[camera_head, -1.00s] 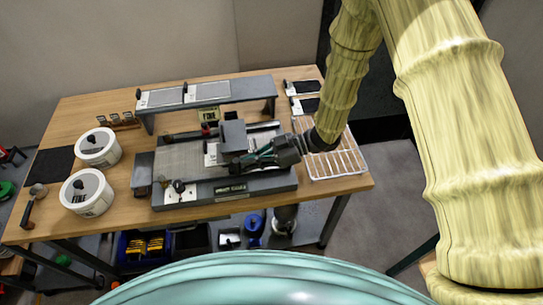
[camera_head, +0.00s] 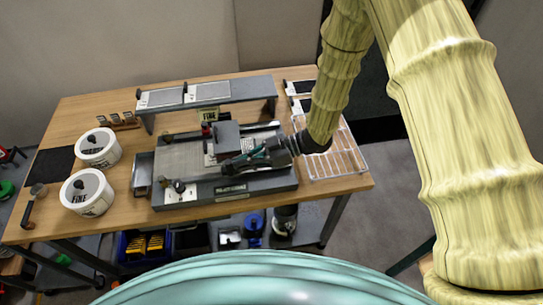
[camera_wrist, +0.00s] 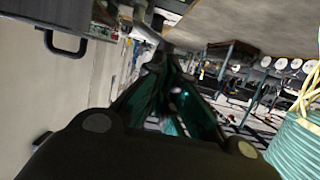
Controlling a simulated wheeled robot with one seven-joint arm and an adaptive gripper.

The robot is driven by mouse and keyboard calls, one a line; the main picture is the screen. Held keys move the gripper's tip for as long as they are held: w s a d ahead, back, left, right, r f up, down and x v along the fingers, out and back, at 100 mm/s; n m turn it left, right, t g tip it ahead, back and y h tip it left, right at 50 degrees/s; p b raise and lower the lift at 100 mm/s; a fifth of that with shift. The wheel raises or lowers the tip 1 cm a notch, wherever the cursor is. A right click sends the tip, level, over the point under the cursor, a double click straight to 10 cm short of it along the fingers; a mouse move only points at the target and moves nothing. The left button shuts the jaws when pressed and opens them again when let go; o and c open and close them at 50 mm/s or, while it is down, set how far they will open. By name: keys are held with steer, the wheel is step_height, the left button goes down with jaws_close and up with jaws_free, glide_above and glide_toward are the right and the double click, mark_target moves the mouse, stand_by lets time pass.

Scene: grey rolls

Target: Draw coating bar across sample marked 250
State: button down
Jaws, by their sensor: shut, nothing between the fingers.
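A grey coating machine with a flat bed (camera_head: 180,160) stands in the middle of the wooden bench. A dark block (camera_head: 226,137) sits over the right part of its bed. My gripper (camera_head: 228,165) is shut and empty, low over the front right of the bed, pointing left. In the wrist view, its dark and teal fingers (camera_wrist: 168,85) hold nothing. A long dark rod (camera_head: 200,181) lies along the bed's front edge, close to my fingertips; I cannot tell whether they touch. A pale sheet (camera_head: 210,155) is partly hidden behind the gripper. I can read no 250 mark.
Two white tubs, the front one (camera_head: 88,193) marked FINE, stand at left. A white wire rack (camera_head: 345,160) is at right. A FINE card (camera_head: 208,115) stands behind the bed.

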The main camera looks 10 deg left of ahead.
steer(key=shift+s+a, duration=0.25)
steer(key=shift+a, duration=0.45)
steer(key=shift+s+a, duration=0.2)
steer(key=shift+a, duration=0.5)
steer(key=shift+w+d, duration=0.1)
steer(key=shift+d, duration=0.1)
steer(key=shift+w+d, duration=0.3)
steer(key=shift+d, duration=0.55)
steer(key=shift+w+d, duration=0.25)
steer(key=shift+d, duration=0.6)
